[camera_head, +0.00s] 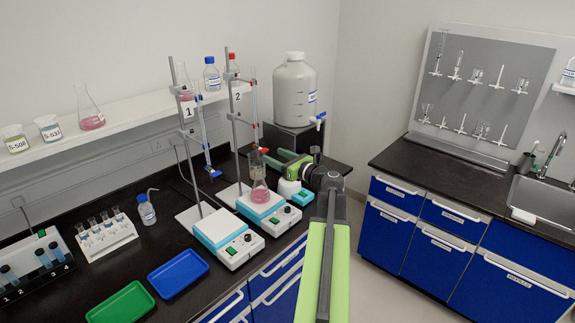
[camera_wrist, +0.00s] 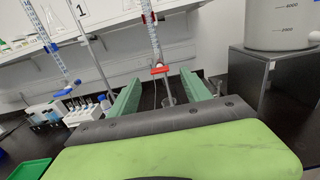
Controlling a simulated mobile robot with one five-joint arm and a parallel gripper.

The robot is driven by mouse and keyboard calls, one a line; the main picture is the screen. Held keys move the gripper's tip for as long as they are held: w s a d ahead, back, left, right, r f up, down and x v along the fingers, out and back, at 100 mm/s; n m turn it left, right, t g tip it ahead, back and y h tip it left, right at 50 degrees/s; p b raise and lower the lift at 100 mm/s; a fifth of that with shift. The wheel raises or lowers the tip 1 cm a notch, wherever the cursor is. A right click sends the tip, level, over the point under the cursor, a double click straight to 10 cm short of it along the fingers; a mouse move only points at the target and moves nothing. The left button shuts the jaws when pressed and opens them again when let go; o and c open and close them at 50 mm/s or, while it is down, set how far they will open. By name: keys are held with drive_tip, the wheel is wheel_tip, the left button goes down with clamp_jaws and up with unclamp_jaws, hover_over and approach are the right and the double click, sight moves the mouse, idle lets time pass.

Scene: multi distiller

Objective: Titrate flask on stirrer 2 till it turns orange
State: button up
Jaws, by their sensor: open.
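The flask (camera_head: 260,190) with pink liquid stands on stirrer 2 (camera_head: 268,213), the right-hand stirrer, below a burette (camera_head: 254,108) on the stand marked 2. The burette's red stopcock (camera_head: 262,150) is at my fingertips. In the wrist view the red stopcock (camera_wrist: 160,69) shows between my two green fingers, with free space on both sides. The burette tip points down toward the flask neck (camera_wrist: 168,101). My gripper (camera_head: 266,156) is open; it also shows in the wrist view (camera_wrist: 159,76). Whether the stopcock lies fully between the fingers is unclear.
Stirrer 1 (camera_head: 228,236) stands empty at left, below a burette with a blue stopcock (camera_head: 213,172). A large white container (camera_head: 294,92) stands on a black box behind my arm. Green (camera_head: 121,303) and blue (camera_head: 178,274) trays lie at the front left.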

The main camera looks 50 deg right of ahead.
sight(263, 150)
drive_tip(key=w, duration=0.7)
drive_tip(key=shift+d, duration=0.25)
drive_tip(key=shift+c, duration=0.5)
